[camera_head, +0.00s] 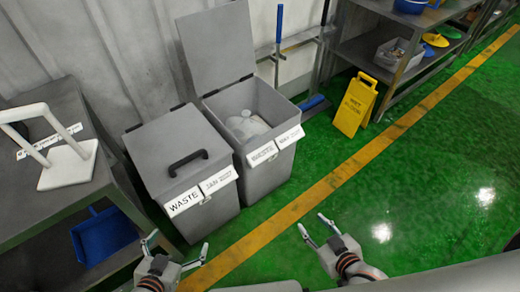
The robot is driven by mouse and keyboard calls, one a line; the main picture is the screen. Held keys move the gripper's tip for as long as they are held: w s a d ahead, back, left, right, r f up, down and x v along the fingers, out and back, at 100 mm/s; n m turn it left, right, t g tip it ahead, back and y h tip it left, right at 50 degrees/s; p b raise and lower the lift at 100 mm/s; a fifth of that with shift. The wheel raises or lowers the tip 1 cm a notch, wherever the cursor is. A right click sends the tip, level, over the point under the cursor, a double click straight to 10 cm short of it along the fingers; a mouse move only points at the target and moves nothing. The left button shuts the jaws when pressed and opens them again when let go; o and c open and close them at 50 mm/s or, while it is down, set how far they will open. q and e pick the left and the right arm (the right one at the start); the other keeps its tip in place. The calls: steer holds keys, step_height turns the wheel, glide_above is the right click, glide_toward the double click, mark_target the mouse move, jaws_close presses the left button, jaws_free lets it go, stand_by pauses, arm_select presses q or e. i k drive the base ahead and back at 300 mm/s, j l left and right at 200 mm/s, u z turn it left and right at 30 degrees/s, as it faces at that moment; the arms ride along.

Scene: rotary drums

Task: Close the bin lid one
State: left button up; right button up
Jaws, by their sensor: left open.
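Two grey bins stand side by side against the wall. The left bin (205,215) has its lid (165,140) down, with a black handle on top and a label reading WASTE. The right bin (265,175) has its lid (217,48) raised upright against the wall, and pale, translucent items show inside. My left gripper (177,246) is open in front of the left bin, low in the view and empty. My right gripper (315,226) is open and empty over the green floor, in front and to the right of the right bin.
A dark table (55,205) with a white frame-like stand (68,165) is at the left; a blue dustpan-like item (100,237) is below. A yellow floor sign (355,105) and shelves (375,50) stand right of the bins. Blue-handled tools lean at the wall. Green floor is clear at right.

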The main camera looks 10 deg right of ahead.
mark_target(217, 42)
steer(key=l, duration=0.4)
steer(key=i+l, duration=0.15)
steer(key=l, duration=0.2)
steer(key=i+l+u, duration=0.1)
steer(key=l, duration=0.2)
steer(key=i+l, duration=0.2)
steer(key=l, duration=0.15)
steer(key=i+l+u, duration=0.1)
steer(key=l, duration=0.25)
steer(key=i+l, duration=0.2)
steer(key=l, duration=0.15)
steer(key=i+l+u, duration=0.1)
steer(key=l, duration=0.2)
